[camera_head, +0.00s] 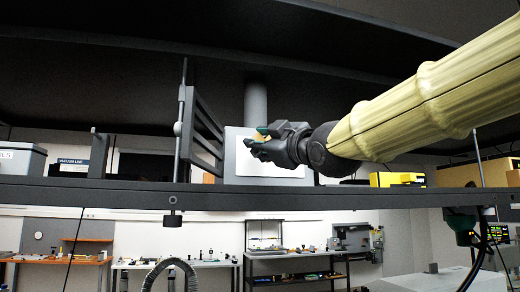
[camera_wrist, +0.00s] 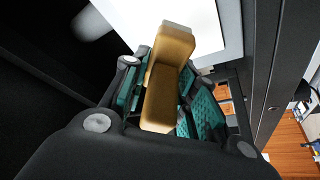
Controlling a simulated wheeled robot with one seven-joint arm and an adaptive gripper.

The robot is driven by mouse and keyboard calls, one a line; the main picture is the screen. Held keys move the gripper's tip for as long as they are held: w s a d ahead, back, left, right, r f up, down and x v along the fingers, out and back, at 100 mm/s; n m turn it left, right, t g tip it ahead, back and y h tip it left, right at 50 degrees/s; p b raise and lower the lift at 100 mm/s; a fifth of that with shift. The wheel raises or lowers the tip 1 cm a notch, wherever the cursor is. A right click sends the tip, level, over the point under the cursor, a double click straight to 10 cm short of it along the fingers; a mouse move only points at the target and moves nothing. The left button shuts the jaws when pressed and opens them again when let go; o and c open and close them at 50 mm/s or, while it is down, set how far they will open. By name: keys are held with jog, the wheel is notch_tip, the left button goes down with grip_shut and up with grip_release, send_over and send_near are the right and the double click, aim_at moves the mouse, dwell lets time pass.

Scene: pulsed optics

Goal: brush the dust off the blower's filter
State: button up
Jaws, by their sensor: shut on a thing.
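My gripper (camera_head: 262,143) is raised in front of a white square panel in a grey frame, which looks like the blower's filter (camera_head: 283,170). In the wrist view the white panel (camera_wrist: 213,22) lies just beyond the block's far end. I cannot tell whether they touch. No dust can be made out on the visible part of the panel; my gripper hides some of it.
A dark slatted grille (camera_head: 205,125) stands angled left of the panel, beside a thin upright rod (camera_head: 181,115). A dark shelf edge (camera_head: 130,193) runs across below, with a yellow box (camera_head: 397,179) on the right. A dark overhead structure (camera_head: 110,65) spans the top.

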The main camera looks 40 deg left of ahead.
jog(key=shift+s+d, duration=0.65)
jog(key=shift+d, duration=0.1)
jog(key=shift+b, duration=0.3)
jog(key=shift+s+d+b, duration=0.55)
jog(key=shift+s+d, duration=0.4)
jog(key=shift+d, duration=0.2)
